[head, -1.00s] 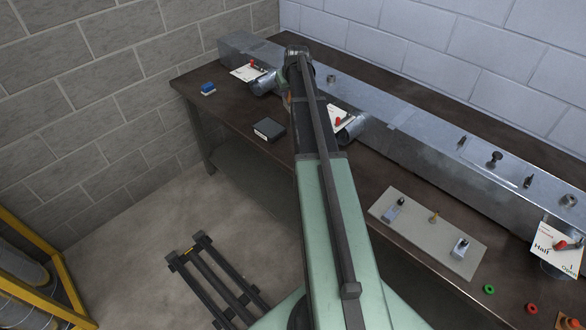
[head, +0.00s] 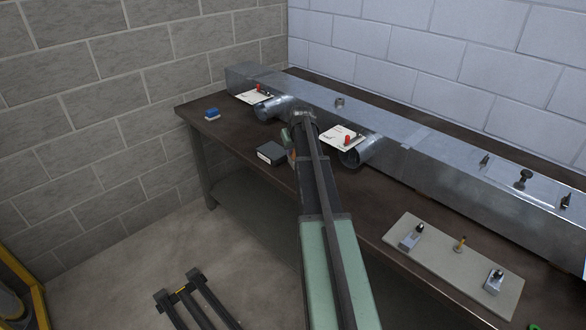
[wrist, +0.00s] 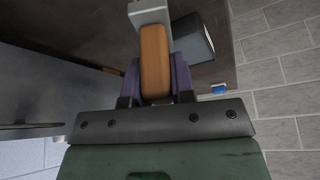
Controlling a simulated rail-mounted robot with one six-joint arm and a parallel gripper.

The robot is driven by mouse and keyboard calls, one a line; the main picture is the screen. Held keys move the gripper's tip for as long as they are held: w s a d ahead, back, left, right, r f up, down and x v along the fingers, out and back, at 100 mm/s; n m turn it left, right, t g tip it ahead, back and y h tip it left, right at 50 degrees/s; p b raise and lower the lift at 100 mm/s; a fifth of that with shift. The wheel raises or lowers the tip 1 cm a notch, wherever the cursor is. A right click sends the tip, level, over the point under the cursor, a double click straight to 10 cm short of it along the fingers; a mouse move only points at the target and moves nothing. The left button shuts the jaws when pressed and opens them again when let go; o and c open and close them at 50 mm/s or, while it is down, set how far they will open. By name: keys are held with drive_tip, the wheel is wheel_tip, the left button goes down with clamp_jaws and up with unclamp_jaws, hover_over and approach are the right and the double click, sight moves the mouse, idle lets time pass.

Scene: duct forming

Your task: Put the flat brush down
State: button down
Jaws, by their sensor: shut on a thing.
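The flat brush shows in the wrist view, with its orange-brown wooden handle (wrist: 155,62) between the fingers and a pale metal part beyond it. My gripper (wrist: 155,82) is shut on the handle. In the head view my gripper (head: 291,150) is above the brown bench (head: 225,128), just right of the dark box. Only a small orange bit of the brush shows there, and my arm hides most of it. I cannot tell whether the brush touches the bench.
The dark box (head: 271,153) sits near the bench's front edge, close to my gripper. A blue block (head: 212,114) lies farther left. The metal duct (head: 380,122) with round branches and white cards runs along the back. A grey board (head: 455,262) with small tools lies at right.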

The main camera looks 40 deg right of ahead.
sight(293, 155)
wheel_tip(293, 155, down, 4)
drive_tip(key=b, duration=0.4)
drive_tip(key=shift+f, duration=0.25)
drive_tip(key=shift+r, duration=0.3)
drive_tip(key=shift+f, duration=0.2)
drive_tip(key=c, duration=1)
unclamp_jaws()
drive_tip(key=shift+o, duration=0.2)
drive_tip(key=shift+r, duration=0.1)
drive_tip(key=shift+r, duration=0.25)
drive_tip(key=p+v, duration=1.1)
drive_tip(key=shift+s+r, duration=0.2)
drive_tip(key=shift+r, duration=0.1)
